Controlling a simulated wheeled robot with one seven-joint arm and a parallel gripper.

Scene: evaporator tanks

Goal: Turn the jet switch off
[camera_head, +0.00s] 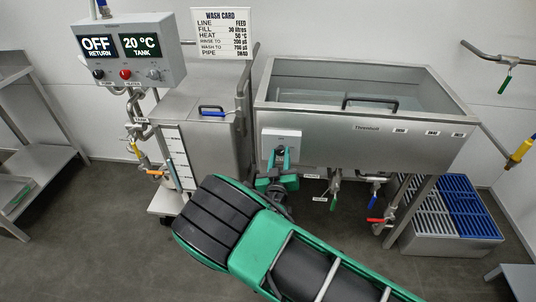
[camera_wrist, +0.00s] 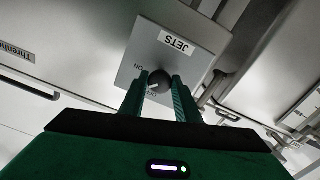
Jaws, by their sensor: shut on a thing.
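The jet switch is a dark round knob (camera_wrist: 160,77) on a grey square plate (camera_wrist: 178,46) labelled "JETS", seen upside down in the wrist view. "ON" is printed beside the knob; a second marking is partly hidden by my finger. A short white mark shows at the knob's edge, but I cannot tell its exact setting. My gripper (camera_wrist: 160,84) has one green finger on each side of the knob and is shut on it. In the head view the switch box (camera_head: 281,134) is on the tank's front left, with my gripper (camera_head: 281,157) at its lower part.
The steel tank (camera_head: 410,127) holds water and has a dark handle (camera_head: 370,101) at its rim. Pipes with valve levers, one red (camera_head: 376,220), hang below it. A control box (camera_head: 128,50) reads "OFF RETURN" and "20 °C TANK". A blue-and-grey grated crate (camera_head: 450,245) stands at right.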

